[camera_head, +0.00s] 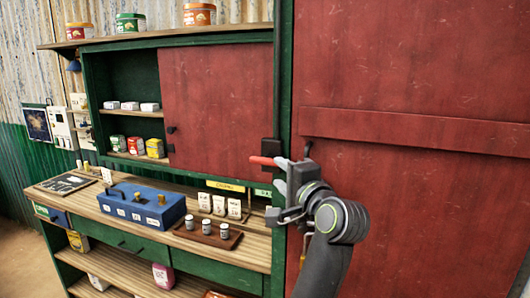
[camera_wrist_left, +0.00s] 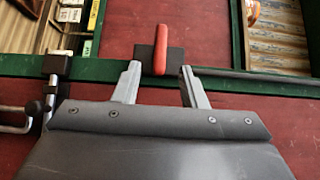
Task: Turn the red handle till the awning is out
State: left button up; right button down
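The red handle (camera_head: 265,161) sticks out from a black mount (camera_head: 270,150) on the green post beside the red door. In the left wrist view the red handle (camera_wrist_left: 161,50) lies just ahead, its near end about between the fingertips. My left gripper (camera_head: 282,178) is at the handle in the head view. In the left wrist view my left gripper (camera_wrist_left: 161,78) is open, with a gap on each side of the handle and no clear contact. My right gripper is not in view. No awning can be made out.
A counter (camera_head: 110,215) runs below a red sliding panel (camera_head: 217,105), holding a blue box (camera_head: 142,207) and a wooden rack (camera_head: 208,236) with small tins. A large red door (camera_head: 420,80) stands right of the post. A metal fitting (camera_wrist_left: 40,112) shows left of my gripper.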

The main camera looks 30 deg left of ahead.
aim_at(267, 163)
pick_arm(q)
jog(key=p+x, duration=0.2)
jog(key=x, duration=0.6)
jog(key=shift+p, duration=0.3)
jog(key=shift+w+a, duration=0.25)
jog(key=shift+a, duration=0.25)
grip_shut()
